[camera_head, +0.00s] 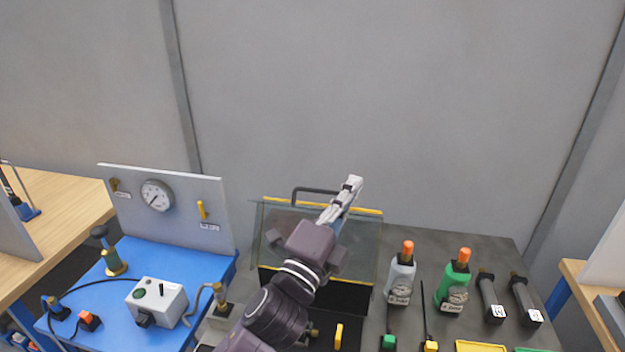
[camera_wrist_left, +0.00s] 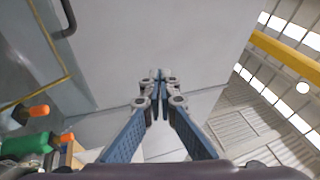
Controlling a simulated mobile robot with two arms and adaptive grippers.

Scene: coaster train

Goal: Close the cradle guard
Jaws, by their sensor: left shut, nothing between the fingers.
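The cradle guard (camera_head: 268,236) is a clear panel with yellow strips and a dark bar handle (camera_head: 305,189) along its top edge. It stands raised over a dark opening, in the middle of the head view. My left gripper (camera_head: 354,181) is shut and empty, in front of and above the panel's top edge, just right of the handle. My arm hides part of the panel. In the left wrist view, my left gripper's fingertips (camera_wrist_left: 158,76) are together. The handle (camera_wrist_left: 66,18) shows at upper left, apart from the fingers. My right gripper is not in view.
A blue bench (camera_head: 205,265) with a gauge panel (camera_head: 135,195) and a grey control box (camera_head: 158,301) stands left. Right of the guard are a grey bottle (camera_head: 401,272), a green bottle (camera_head: 453,284) and two dark cylinders. A grey wall (camera_head: 400,110) is behind.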

